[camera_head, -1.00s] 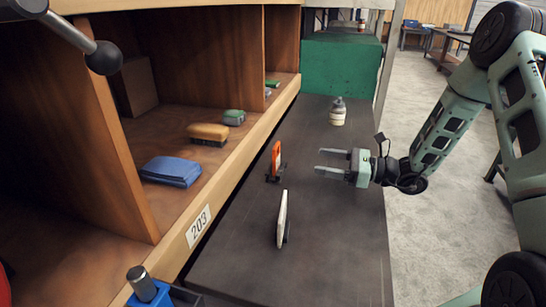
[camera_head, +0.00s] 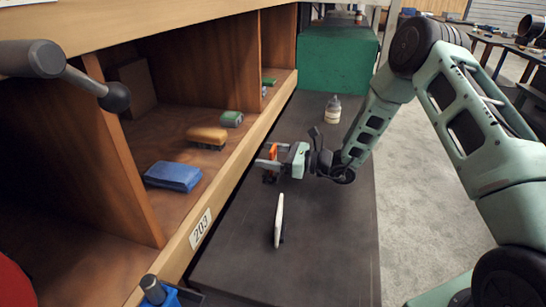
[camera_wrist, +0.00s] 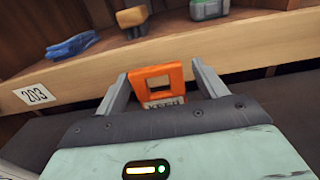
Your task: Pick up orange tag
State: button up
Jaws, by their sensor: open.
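The orange tag (camera_wrist: 156,80) stands upright on the dark bench. In the wrist view it shows an orange frame with a square opening and a pale lettered strip below. My gripper (camera_wrist: 157,82) is open, with one finger on each side of the tag. A gap shows between the tag and the right finger; the left finger is close to its edge, and I cannot tell if they touch. The lower part of the tag is hidden by the gripper body. In the head view the tag (camera_head: 273,152) is partly covered by my gripper (camera_head: 268,157).
A white upright plate (camera_head: 279,220) stands nearer on the dark bench (camera_head: 230,260). A bottle (camera_head: 332,110) and a green box (camera_head: 338,60) are farther back. The wooden shelf edge (camera_head: 228,178) runs along the left, with a blue cloth (camera_head: 173,176) and brushes (camera_head: 206,137) inside.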

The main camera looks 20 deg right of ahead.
jog(key=shift+w+a, duration=0.3)
jog(key=shift+a, duration=0.05)
jog(key=c, duration=1.1)
jog(key=shift+o, duration=0.2)
